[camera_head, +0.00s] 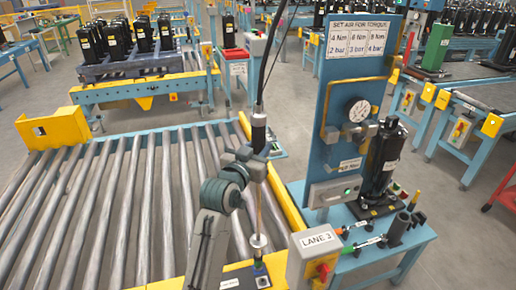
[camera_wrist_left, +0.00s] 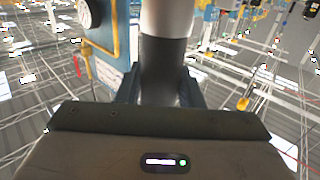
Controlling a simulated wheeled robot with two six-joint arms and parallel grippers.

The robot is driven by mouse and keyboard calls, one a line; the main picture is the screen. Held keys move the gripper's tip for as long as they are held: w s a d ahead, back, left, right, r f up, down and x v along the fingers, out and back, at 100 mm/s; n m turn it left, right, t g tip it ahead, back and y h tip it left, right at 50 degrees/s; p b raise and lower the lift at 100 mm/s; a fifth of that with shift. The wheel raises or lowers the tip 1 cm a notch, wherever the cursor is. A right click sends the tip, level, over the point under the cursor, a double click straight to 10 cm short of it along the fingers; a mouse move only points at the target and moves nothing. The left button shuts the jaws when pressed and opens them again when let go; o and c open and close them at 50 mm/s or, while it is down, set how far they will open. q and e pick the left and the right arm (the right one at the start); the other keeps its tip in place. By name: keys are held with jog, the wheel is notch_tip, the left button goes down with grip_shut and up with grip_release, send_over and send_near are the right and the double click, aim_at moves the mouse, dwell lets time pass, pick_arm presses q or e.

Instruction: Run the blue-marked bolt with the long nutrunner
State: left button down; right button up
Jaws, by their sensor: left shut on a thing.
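My left gripper (camera_head: 256,160) is shut on the long nutrunner (camera_head: 259,132), which hangs upright from a dark cable. Its thin brass-coloured shaft (camera_head: 259,210) points down to a pale round collar (camera_head: 258,241) over a small dark fixture (camera_head: 258,270) at the front edge of the roller conveyor. A small blue-and-white mark (camera_head: 262,281) shows on that fixture. I cannot tell the bolt itself or whether the tip touches it. In the left wrist view the nutrunner's grey and dark body (camera_wrist_left: 166,65) stands between the fingers. My right gripper is out of view.
A blue stand (camera_head: 340,100) with a pressure gauge (camera_head: 359,110) and a torque sign (camera_head: 356,36) stands right of the tool. A black compressor (camera_head: 384,160) and several small tools are on its table. A LANE 3 box (camera_head: 316,256) is close by. Empty rollers (camera_head: 120,210) lie left.

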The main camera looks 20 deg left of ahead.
pick_arm(q)
jog(key=shift+f+b, duration=0.3)
jog(key=shift+f, duration=0.15)
dwell(0.6)
jog(key=shift+f, duration=0.65)
jog(key=shift+s+b, duration=0.15)
jog(key=shift+b, duration=0.15)
jog(key=shift+f, duration=0.7)
dwell(0.3)
dwell(0.9)
